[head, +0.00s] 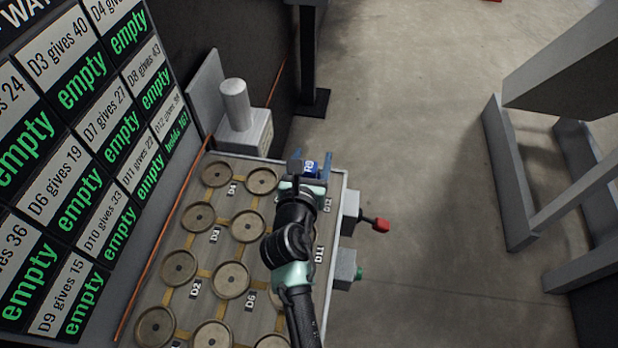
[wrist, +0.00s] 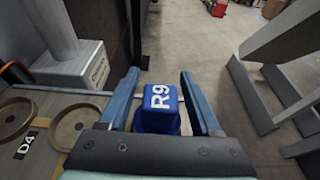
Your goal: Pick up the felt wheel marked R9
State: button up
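The felt wheel marked R9 (head: 309,168) is a small blue piece with white lettering at the far right end of the bench. It also shows in the wrist view (wrist: 158,108), its label facing up. My gripper (head: 310,162) reaches over that end. In the wrist view its two blue fingers (wrist: 159,73) stand on either side of the wheel. A gap shows on the wheel's right, and the wheel looks nearer the left finger. What the wheel rests on is hidden by my gripper.
Several round brown dishes (head: 247,225) with labels fill the bench. A grey block with a cylinder (head: 236,105) stands behind. A red-handled lever (head: 375,223) and a green knob (head: 358,272) stick out right. A tilted board (head: 84,170) rises left.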

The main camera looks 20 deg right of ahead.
grip_shut()
